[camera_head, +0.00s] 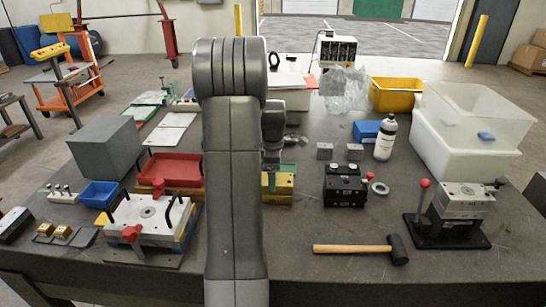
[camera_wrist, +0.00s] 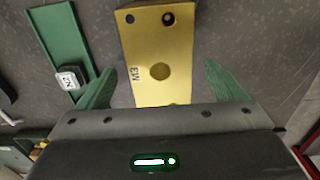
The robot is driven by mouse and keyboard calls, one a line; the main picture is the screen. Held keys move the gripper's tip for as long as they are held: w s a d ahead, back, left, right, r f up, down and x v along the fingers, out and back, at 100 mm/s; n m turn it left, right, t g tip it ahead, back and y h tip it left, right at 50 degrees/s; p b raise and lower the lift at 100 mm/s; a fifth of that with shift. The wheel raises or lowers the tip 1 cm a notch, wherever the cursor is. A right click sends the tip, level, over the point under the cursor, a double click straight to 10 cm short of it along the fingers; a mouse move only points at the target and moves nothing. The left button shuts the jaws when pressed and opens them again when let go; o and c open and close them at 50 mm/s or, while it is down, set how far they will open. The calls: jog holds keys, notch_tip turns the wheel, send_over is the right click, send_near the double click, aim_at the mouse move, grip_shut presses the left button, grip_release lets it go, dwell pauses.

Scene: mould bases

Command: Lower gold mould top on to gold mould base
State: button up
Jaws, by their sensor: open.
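In the head view a gold mould block (camera_head: 280,187) stands on the dark bench just right of my arm, which hides its left part. I cannot tell there whether it is the base alone or base and top together. In the wrist view a flat gold mould plate (camera_wrist: 158,45) shows from above, with corner holes, a round mark in the middle and dark lettering. My gripper (camera_wrist: 160,82) is open, its two green fingers apart on either side of the gold plate, with gaps visible. In the head view the green fingers (camera_head: 284,169) show at the top of the gold block.
A black mould block (camera_head: 345,190) stands to the right, with a metal ring and a hammer (camera_head: 350,249) nearby. A red tray (camera_head: 174,171) and a large mould (camera_head: 150,220) with handles are at left. In the wrist view a green rail (camera_wrist: 62,45) lies left of the plate.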

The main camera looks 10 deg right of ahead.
notch_tip(320, 180, up, 12)
jog(key=b, duration=0.1)
dwell(0.5)
notch_tip(320, 180, down, 14)
jog(key=shift+r+p, duration=0.1)
jog(key=shift+p, duration=0.65)
jog(key=shift+r, duration=0.2)
jog(key=shift+r, duration=0.1)
